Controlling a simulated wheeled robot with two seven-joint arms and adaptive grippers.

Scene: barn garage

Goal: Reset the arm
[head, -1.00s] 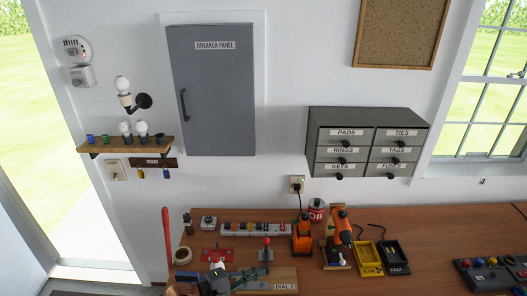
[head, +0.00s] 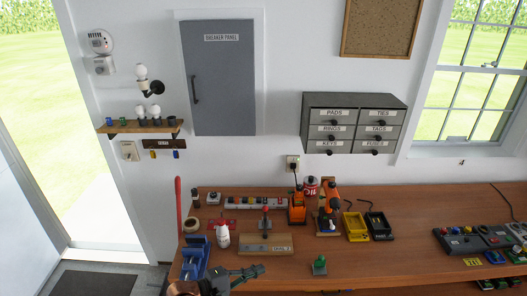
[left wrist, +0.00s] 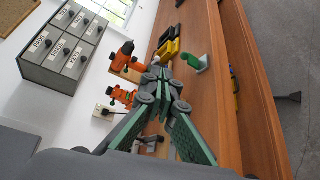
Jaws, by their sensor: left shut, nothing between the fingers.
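My left gripper (head: 256,271) is dark grey and shut, with nothing held. In the head view it is low over the front left of the wooden workbench, in front of the dial board (head: 258,249) and to the right of the blue vise (head: 194,264). In the left wrist view the gripper (left wrist: 158,76) points out along the bench. My right gripper is in neither view.
The wooden bench (head: 400,265) bears a white bottle (head: 222,238), a green-topped item (head: 319,264), an orange drill (head: 330,200), yellow (head: 356,228) and black trays, and control boxes (head: 462,243) at right. Drawers (head: 353,124) and a breaker panel (head: 218,80) are on the wall. The bench's middle is largely clear.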

